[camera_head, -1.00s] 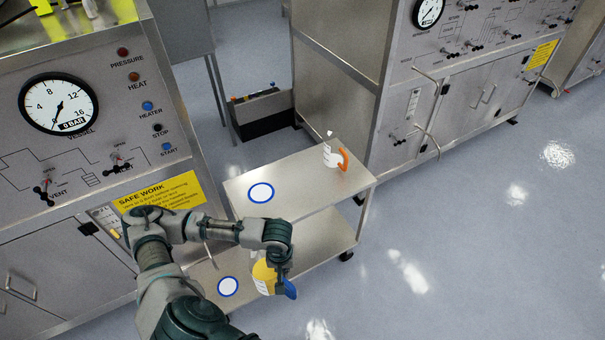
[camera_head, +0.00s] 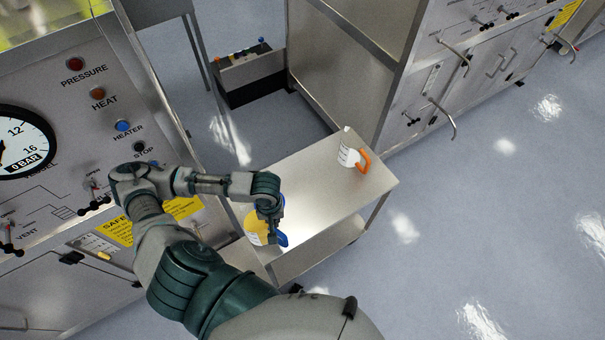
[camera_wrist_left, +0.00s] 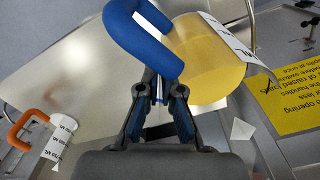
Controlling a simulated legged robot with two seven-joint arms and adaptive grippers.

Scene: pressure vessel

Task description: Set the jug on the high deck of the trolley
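The jug (camera_head: 256,226) has yellow contents, a white label and a blue handle. The trolley's high deck (camera_head: 318,203) is bare metal. In the head view the jug overlaps the deck's near left part; I cannot tell whether it touches. The lower deck (camera_head: 305,258) is partly hidden. The round blue-ringed marks are hidden. My right gripper is not in view.
A white jug with an orange handle (camera_head: 350,157) stands at the high deck's far right corner; it also shows in the wrist view (camera_wrist_left: 62,130). A control panel (camera_head: 60,150) is at the left and a metal cabinet (camera_head: 430,90) behind. The deck's middle is clear.

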